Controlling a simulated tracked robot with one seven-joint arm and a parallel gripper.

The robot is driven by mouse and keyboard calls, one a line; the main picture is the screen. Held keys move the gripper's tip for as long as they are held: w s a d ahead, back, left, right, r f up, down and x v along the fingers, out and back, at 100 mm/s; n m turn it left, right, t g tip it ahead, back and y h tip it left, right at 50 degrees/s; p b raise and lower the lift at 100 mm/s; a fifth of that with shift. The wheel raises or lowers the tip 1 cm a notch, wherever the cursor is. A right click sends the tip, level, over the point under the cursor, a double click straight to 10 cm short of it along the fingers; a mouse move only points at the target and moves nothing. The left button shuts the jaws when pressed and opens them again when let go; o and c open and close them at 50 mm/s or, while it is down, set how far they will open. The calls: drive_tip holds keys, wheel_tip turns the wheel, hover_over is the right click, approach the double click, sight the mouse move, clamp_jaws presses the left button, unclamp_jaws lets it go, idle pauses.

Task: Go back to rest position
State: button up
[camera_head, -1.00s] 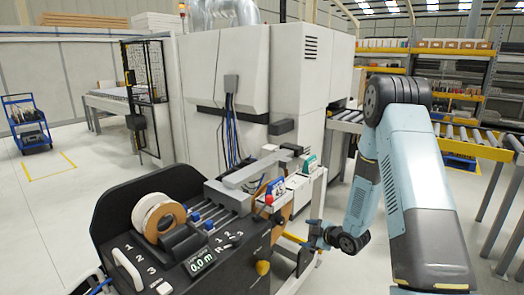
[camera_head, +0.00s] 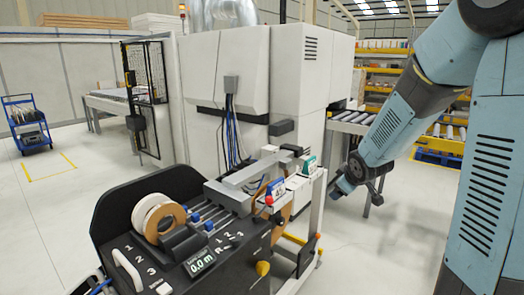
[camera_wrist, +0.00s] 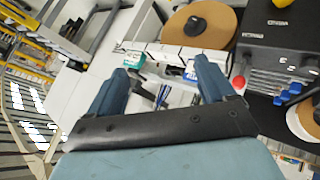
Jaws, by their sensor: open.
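My arm stands on the right in the head view, bent at the elbow. The wrist end with my gripper (camera_head: 345,187) hangs to the right of the edge banding unit (camera_head: 190,225), apart from it. In the wrist view my gripper (camera_wrist: 168,82) shows two blue fingers spread apart with nothing between them. The banding unit appears beyond the fingers in the wrist view, with a brown tape reel (camera_wrist: 205,22) and a black panel (camera_wrist: 282,25). The fingertips are small and hard to make out in the head view.
A large white machine (camera_head: 235,75) stands behind the banding unit. A roller conveyor (camera_head: 352,118) leaves it on the right. Shelves (camera_head: 385,75) stand at the back right. A blue trolley (camera_head: 26,125) stands far left. Clear floor (camera_head: 390,240) lies between the unit and my arm.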

drive_tip(key=s+r+m+g, duration=0.1)
drive_tip(key=s+r+m, duration=0.2)
drive_tip(key=s, duration=0.7)
drive_tip(key=s+a+r+m+g, duration=0.1)
drive_tip(key=s+r+m, duration=0.2)
drive_tip(key=s, duration=0.7)
drive_tip(key=s+a+r+m+g, duration=0.1)
drive_tip(key=s+r+m, duration=0.1)
drive_tip(key=s+r, duration=0.5)
drive_tip(key=s, duration=0.3)
drive_tip(key=shift+s+a+m+g, duration=0.2)
drive_tip(key=shift+m+g, duration=0.1)
drive_tip(key=shift+m, duration=0.1)
drive_tip(key=shift+r, duration=0.1)
drive_tip(key=shift+c, duration=0.2)
